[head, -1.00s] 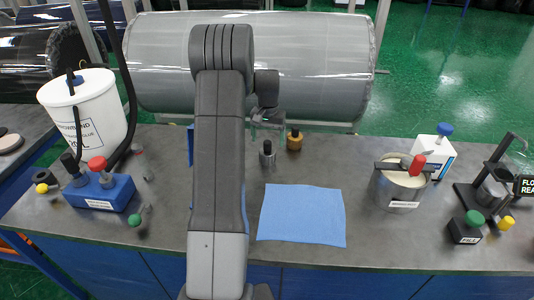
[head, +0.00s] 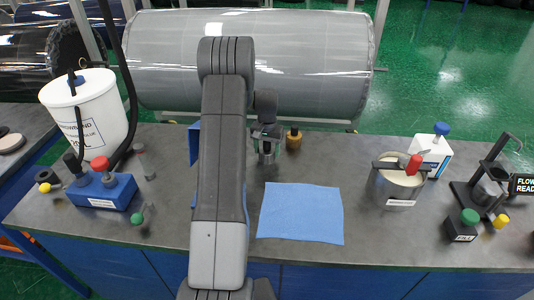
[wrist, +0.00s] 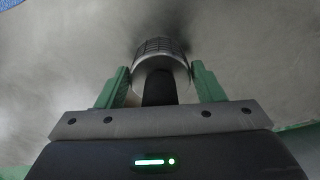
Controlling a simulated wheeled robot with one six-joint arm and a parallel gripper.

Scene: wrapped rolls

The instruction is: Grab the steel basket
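The steel basket (wrist: 162,50) is a small cylinder with a mesh-like band and a dark part on the side facing me. In the wrist view it sits between the two green fingers of my gripper (wrist: 160,78). The fingers are open, one on each side, with what looks like a narrow gap to the metal. In the head view the basket (head: 267,157) stands on the grey bench, left of a small amber bottle. My gripper (head: 267,138) is over its top and hides part of it.
The amber bottle (head: 294,139) stands close on the right. A blue cloth (head: 301,213) lies in front. A steel pot (head: 396,187) and a white bottle (head: 432,151) are to the right. A white bucket (head: 88,115) and a blue box (head: 101,192) are at left. A large wrapped roll (head: 310,62) lies behind.

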